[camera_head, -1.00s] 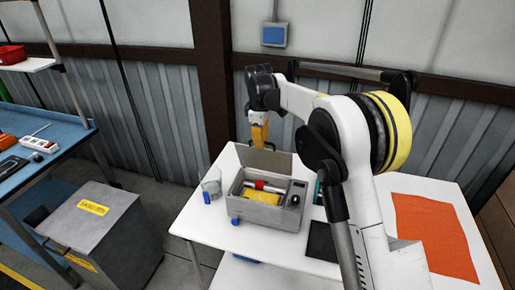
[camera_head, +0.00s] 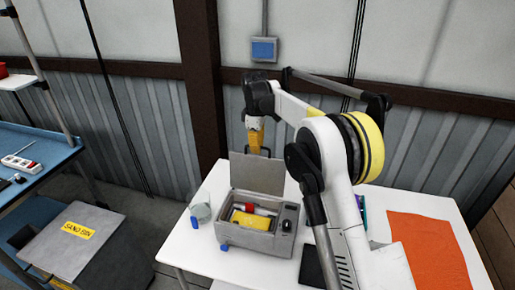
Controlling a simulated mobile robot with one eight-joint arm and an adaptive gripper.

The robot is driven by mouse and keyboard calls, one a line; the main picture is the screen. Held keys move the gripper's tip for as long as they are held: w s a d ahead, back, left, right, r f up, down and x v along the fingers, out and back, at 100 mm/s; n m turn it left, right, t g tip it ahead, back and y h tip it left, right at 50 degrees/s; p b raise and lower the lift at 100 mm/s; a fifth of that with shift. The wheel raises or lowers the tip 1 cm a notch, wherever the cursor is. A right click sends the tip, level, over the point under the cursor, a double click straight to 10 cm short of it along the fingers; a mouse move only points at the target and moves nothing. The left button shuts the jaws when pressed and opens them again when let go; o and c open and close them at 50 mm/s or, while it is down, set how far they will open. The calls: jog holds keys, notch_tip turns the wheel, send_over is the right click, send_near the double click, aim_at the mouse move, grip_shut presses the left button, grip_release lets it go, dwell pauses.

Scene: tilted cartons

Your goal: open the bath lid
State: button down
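The bath is a grey box (camera_head: 250,239) on the white table, with its lid (camera_head: 257,174) raised and standing up along its back edge. Inside the bath are a yellow item (camera_head: 250,220) and a red-and-white item (camera_head: 256,209). My gripper (camera_head: 262,151), on a yellow wrist, points down at the lid's top edge, toward its right part. Its fingertips are small and partly hidden by the lid, so I cannot tell whether they touch it or how far apart they are.
A clear beaker (camera_head: 201,211) with a blue piece stands left of the bath. A dark pad (camera_head: 311,268) and an orange mat (camera_head: 428,250) lie to the right on the table (camera_head: 385,204).

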jog(key=c, duration=1.5)
grip_release()
jog(key=shift+c, duration=0.2)
notch_tip(320, 180, up, 12)
jog(key=s, duration=0.1)
jog(key=shift+s+a, duration=0.15)
jog(key=shift+a, duration=0.1)
